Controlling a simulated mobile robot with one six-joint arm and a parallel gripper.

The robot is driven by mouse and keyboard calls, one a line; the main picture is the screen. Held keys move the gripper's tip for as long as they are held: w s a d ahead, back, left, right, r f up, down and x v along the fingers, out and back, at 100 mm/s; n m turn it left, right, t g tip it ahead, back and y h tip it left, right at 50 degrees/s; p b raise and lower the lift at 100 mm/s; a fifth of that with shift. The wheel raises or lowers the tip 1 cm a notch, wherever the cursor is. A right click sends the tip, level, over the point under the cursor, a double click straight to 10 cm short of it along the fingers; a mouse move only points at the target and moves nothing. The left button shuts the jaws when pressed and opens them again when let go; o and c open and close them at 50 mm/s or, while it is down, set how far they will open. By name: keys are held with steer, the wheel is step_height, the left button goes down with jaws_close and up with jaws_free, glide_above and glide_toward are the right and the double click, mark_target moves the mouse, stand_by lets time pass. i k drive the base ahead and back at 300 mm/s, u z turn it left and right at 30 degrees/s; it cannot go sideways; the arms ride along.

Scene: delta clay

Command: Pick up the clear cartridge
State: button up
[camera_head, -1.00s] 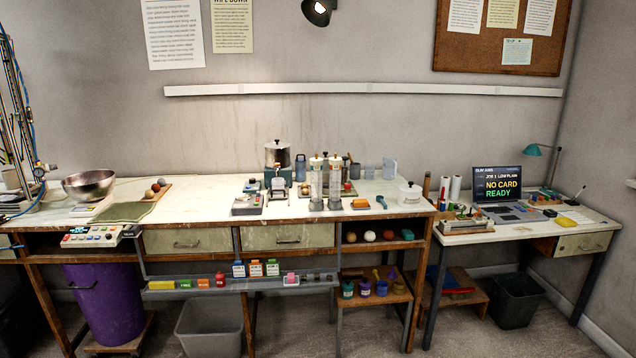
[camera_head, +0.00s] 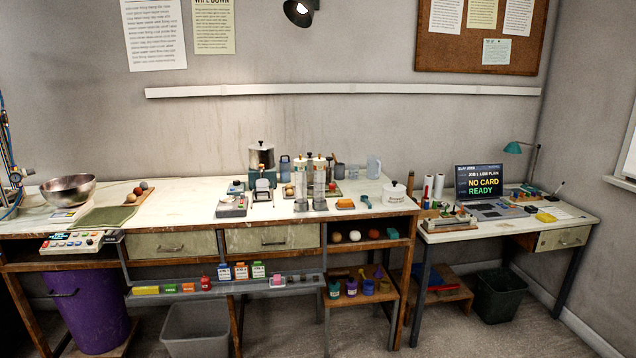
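Two tall clear cylinders with pale caps and grey bases stand upright side by side on the long workbench (camera_head: 180,207): a left one (camera_head: 301,186) and a right one (camera_head: 320,186). They look like cartridges, but at this size I cannot tell which is the clear cartridge or what is inside them. Several clear bluish jugs and cups, including a jug (camera_head: 373,168), stand behind and to the right of them. My gripper is not in view.
A steel bowl (camera_head: 68,190) is at the left. A laptop (camera_head: 483,184) sits on the right desk. Floor in front holds a grey bin (camera_head: 196,332) and a purple barrel (camera_head: 88,310).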

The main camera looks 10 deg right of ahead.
mark_target(301, 174)
steer(key=u, duration=1.2)
steer(key=i, duration=2.1)
steer(key=u, duration=0.3)
